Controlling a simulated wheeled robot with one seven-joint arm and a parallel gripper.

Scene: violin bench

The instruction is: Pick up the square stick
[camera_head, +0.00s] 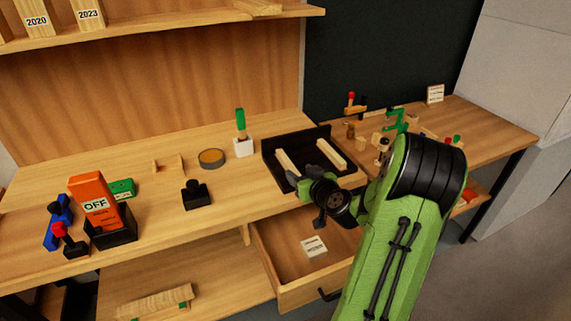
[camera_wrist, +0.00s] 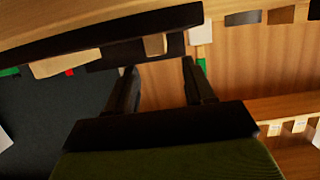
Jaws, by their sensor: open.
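Two pale wooden sticks lie in a black tray on the bench in the head view: a left stick (camera_head: 288,163) and a right stick (camera_head: 331,154). I cannot tell from their shape which one is the square stick. My gripper (camera_head: 306,191) is at the tray's front edge, close to the near end of the left stick, and partly hidden by my own wrist. In the wrist view my gripper (camera_wrist: 160,82) has its two dark fingers apart with nothing between them. A pale wooden piece (camera_wrist: 155,45) shows just beyond the fingertips, against the dark tray.
The black tray (camera_head: 268,172) has raised walls. An open drawer (camera_head: 283,262) with a small labelled block lies below. A green-handled tool in a white holder (camera_head: 243,148) stands left of the tray. A black stand (camera_head: 196,195) and round tin (camera_head: 211,158) are farther left.

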